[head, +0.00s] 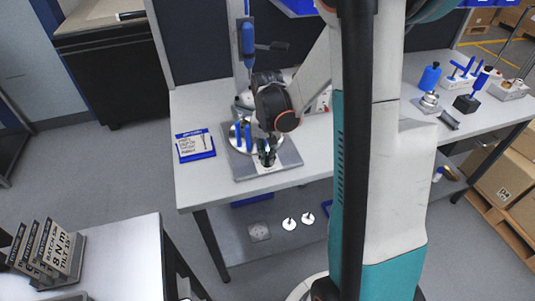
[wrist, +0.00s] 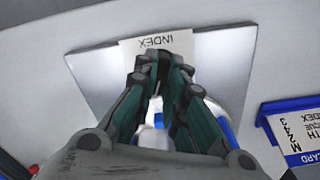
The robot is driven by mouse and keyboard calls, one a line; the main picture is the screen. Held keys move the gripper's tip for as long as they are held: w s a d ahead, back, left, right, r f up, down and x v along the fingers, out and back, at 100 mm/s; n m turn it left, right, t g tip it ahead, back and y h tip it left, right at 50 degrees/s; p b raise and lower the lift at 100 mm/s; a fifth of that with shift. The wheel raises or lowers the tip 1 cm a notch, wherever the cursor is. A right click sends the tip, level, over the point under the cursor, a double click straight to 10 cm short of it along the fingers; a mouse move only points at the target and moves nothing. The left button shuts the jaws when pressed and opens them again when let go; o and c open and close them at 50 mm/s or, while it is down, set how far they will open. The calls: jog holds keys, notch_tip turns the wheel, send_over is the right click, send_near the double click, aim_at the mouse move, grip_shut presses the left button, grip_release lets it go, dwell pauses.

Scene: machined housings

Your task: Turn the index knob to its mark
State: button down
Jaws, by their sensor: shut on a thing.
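My gripper (head: 266,158) is over the front part of a grey metal plate (head: 290,158) on the bench. In the wrist view my gripper (wrist: 160,66) has its dark green fingers close together, shut on the index knob, which they almost wholly hide. A white label reading INDEX (wrist: 156,42) lies on the plate just past the fingertips and appears upside down there. The knob's pointer and its mark cannot be made out.
A round metal fixture with blue handles (head: 243,133) stands behind my gripper on the plate. A blue-edged card (head: 195,145) lies to the left. More tools and a blue bottle (head: 430,77) stand at the right. The bench's front left is clear.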

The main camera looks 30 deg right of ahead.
aim_at(267, 156)
jog(key=c, duration=1.9)
grip_release()
jog(key=shift+c, duration=0.2)
notch_tip(267, 156, up, 12)
